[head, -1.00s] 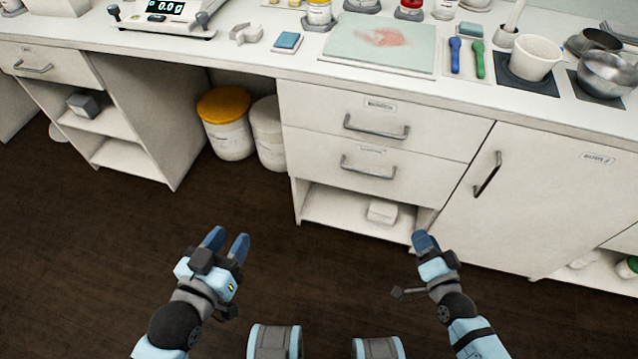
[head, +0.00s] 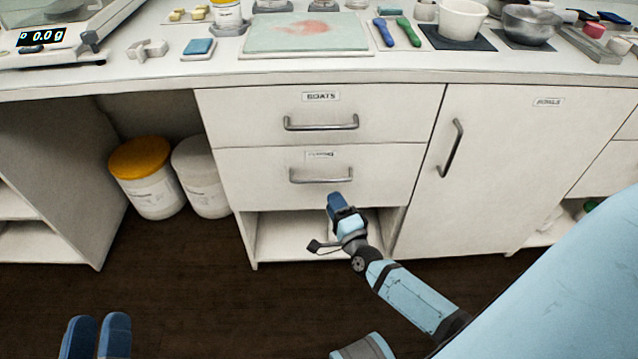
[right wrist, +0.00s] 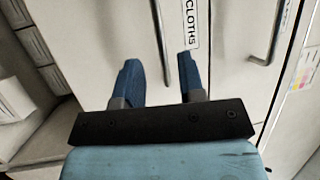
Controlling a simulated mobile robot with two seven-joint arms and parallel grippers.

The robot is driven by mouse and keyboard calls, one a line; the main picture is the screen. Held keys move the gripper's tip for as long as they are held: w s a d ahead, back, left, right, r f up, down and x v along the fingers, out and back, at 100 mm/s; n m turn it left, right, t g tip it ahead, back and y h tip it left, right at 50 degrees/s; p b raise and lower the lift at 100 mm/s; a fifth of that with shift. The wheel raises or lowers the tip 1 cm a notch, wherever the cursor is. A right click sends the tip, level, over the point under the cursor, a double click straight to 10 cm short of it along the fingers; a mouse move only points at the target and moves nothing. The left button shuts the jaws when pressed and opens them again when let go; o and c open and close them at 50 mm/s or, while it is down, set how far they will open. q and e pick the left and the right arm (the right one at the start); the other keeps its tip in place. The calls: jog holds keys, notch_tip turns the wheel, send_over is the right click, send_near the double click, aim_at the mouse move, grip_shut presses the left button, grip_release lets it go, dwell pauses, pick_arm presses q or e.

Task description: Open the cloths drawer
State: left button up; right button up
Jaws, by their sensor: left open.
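The cloths drawer (head: 240,172) is the lower of two drawers in the middle cabinet and is closed. Its grey bar handle (head: 321,181) is on its front; the handle (right wrist: 160,42) and the CLOTHS label (right wrist: 192,22) also show in the right wrist view. My right gripper (head: 335,201) is just below the handle in the head view. In the right wrist view its blue fingers (right wrist: 158,77) are apart, with the handle bar seen between them; I cannot tell whether they touch it. My left gripper (head: 97,330) is open and empty at the bottom left.
The BOATS drawer (head: 235,110) above and the cabinet door (head: 500,175) at right are closed. An open shelf lies below the cloths drawer. A yellow-lidded tub (head: 150,185) and a white tub (head: 202,180) stand left of the cabinet. The floor in front is clear.

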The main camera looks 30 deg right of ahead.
aim_at(321, 181)
pick_arm(q)
notch_tip(321, 181, down, 3)
jog(key=shift+w+d+r+g+b, duration=0.1)
jog(key=shift+r+g+b, duration=0.1)
jog(key=shift+g+b, duration=0.4)
pick_arm(e)
jog(key=x, duration=0.8)
pick_arm(q)
jog(key=shift+r, duration=0.1)
pick_arm(e)
jog(key=shift+c, duration=0.2)
jog(key=shift+a, duration=0.1)
grip_shut()
